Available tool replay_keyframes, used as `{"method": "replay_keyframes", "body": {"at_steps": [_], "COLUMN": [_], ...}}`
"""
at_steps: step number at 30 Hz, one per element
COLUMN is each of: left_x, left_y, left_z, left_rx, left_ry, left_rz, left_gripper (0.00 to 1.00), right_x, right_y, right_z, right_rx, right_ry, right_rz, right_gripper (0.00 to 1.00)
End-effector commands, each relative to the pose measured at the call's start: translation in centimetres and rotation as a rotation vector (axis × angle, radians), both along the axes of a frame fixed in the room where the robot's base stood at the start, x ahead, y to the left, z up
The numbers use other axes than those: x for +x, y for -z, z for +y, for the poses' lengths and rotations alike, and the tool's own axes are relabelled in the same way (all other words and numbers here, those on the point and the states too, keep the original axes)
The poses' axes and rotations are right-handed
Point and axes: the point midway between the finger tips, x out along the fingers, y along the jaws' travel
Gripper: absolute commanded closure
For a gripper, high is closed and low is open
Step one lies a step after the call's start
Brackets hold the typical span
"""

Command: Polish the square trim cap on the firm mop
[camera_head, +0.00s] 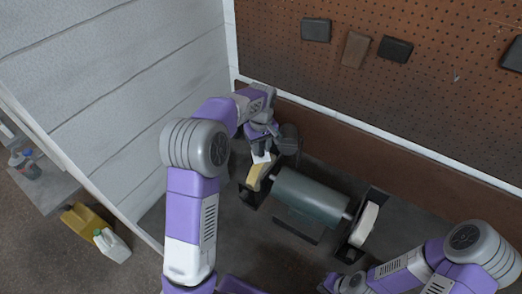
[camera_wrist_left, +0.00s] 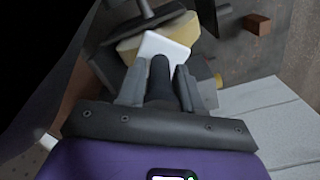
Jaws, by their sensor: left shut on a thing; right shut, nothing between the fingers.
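The square trim cap (camera_head: 261,158) is a small white plate held in my left gripper (camera_head: 262,147). In the left wrist view the cap (camera_wrist_left: 166,45) sits at the tips of the shut fingers (camera_wrist_left: 157,80), in front of a yellowish mop (camera_wrist_left: 187,28). That mop (camera_head: 254,178) is on the left end of the polishing machine (camera_head: 310,195). The cap overlaps the mop's edge in both views; whether it touches is hard to tell. A whiter mop (camera_head: 364,224) is on the right end. My right gripper (camera_head: 334,284) is shut and empty at the lower edge, low and right of the machine.
Dark guards (camera_head: 377,198) stand by the mops. A pegboard (camera_head: 400,60) with several dark blocks rises behind the bench, and a pale panelled wall (camera_head: 110,80) stands at left. Yellow and white jugs (camera_head: 85,222) are on the floor beyond it.

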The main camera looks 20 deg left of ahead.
Motion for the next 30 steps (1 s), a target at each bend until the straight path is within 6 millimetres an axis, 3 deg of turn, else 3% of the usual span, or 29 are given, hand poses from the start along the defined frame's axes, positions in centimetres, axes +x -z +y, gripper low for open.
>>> {"method": "replay_keyframes", "body": {"at_steps": [18,30], "left_x": [0.1,0.0], "left_y": [-5.6,-6.0], "left_z": [0.0,0.0], "left_rx": [0.0,0.0], "left_ry": [-0.001,0.0], "left_rz": [-0.004,-0.001], "left_gripper": [0.98,0.98], "right_x": [0.0,0.0], "right_y": [0.0,0.0], "right_z": [0.0,0.0], "right_rx": [0.0,0.0], "right_ry": [0.0,0.0], "right_rz": [0.0,0.0], "right_gripper": [1.0,1.0]}}
